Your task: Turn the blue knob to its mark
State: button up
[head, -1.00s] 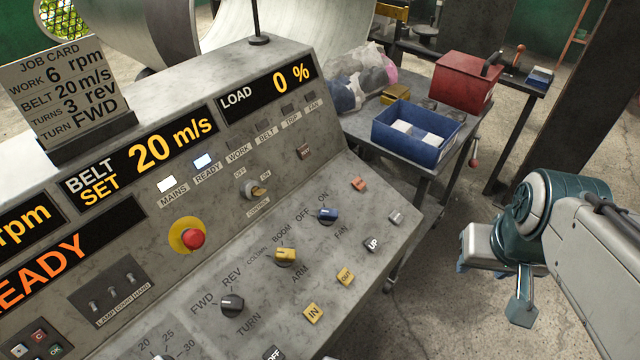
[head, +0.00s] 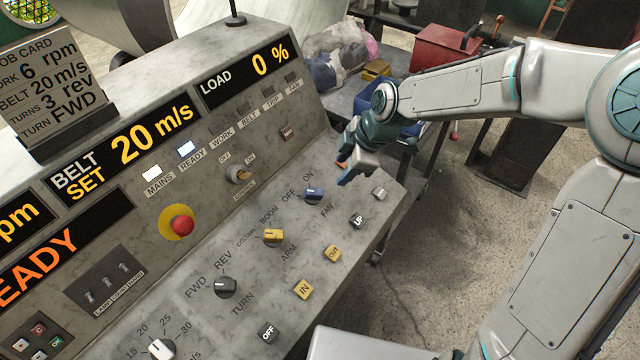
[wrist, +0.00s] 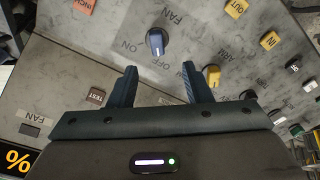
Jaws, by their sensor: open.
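The blue knob (head: 314,195) sits on the sloped grey panel, between the OFF and ON labels and above the FAN label in the head view. It also shows in the wrist view (wrist: 156,43), just beyond my fingertips, with a pale pointer line running roughly up and down the picture. I cannot tell its exact setting. My gripper (wrist: 159,72) is open and empty, its two dark fingers either side of the line toward the knob. In the head view my gripper (head: 346,176) hangs above the panel, just right of the blue knob and apart from it.
A yellow knob (head: 273,237) and a black knob (head: 226,287) stand lower left of the blue one. Push buttons, including UP (head: 358,220), lie to its right. A red emergency button (head: 182,226) is farther left. A side table with a red box (head: 445,50) stands behind.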

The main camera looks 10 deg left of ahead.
aim_at(316, 192)
jog(key=x, duration=0.9)
jog(key=a+x, duration=0.1)
jog(key=x, duration=0.4)
jog(key=shift+w+a+r, duration=0.1)
jog(key=shift+w+r, duration=0.05)
jog(key=shift+r, duration=0.15)
grip_shut()
